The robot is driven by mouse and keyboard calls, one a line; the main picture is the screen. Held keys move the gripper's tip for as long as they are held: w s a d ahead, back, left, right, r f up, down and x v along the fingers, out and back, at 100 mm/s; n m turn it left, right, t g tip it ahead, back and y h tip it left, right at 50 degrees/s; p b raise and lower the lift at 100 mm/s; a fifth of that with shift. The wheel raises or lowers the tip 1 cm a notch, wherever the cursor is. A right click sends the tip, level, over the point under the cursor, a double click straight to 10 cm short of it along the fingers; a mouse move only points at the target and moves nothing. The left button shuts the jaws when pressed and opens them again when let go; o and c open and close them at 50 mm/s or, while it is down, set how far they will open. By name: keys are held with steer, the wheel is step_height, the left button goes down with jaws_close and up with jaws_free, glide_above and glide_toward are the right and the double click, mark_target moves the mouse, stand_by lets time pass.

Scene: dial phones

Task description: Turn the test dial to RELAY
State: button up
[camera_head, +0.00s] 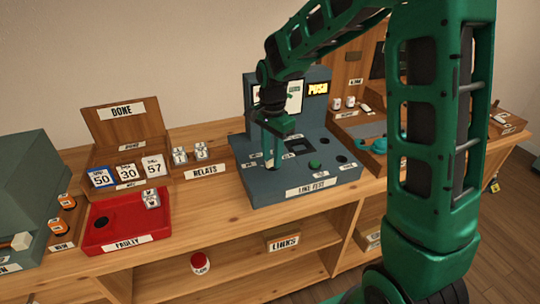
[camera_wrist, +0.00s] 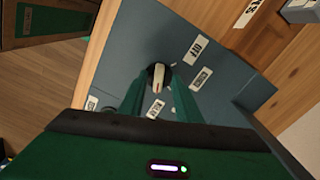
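The test dial (camera_wrist: 158,77) is a small pale knob with a dark base, on the blue-grey panel of the LINE TEST unit (camera_head: 340,179). Labels surround it in the wrist view: OFF (camera_wrist: 196,49), a blurred one (camera_wrist: 201,79), one that seems to read RELAY (camera_wrist: 155,109), and another at the left (camera_wrist: 91,103). My gripper (camera_wrist: 158,84) is down at the dial, one green finger on each side, with a slight gap beside the pale knob. Which label the knob points to is unclear.
The unit also has a green button (camera_head: 314,163) and a lit PUSH sign (camera_head: 318,88). A red FAULTY tray (camera_head: 124,224), a DONE box (camera_head: 122,112) with number cards and two small RELAYS blocks (camera_head: 190,153) stand left. A teal handset (camera_head: 372,146) lies right.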

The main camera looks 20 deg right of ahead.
step_height(320, 180, up, 11)
steer(key=shift+f, duration=0.15)
stand_by(0.4)
steer(key=s+d+r+n, duration=0.1)
steer(key=s+d+n, duration=0.1)
steer(key=s+d, duration=0.75)
steer(key=s+d+f+n, duration=0.2)
steer(key=s+d, duration=0.1)
steer(key=s, duration=0.8)
steer(key=s+d+f+n, duration=0.2)
steer(key=s+d+n, duration=0.1)
steer(key=s, duration=0.8)
steer(key=shift+s+d+f, duration=0.35)
steer(key=shift+s+d, duration=0.05)
steer(key=shift+d, duration=0.25)
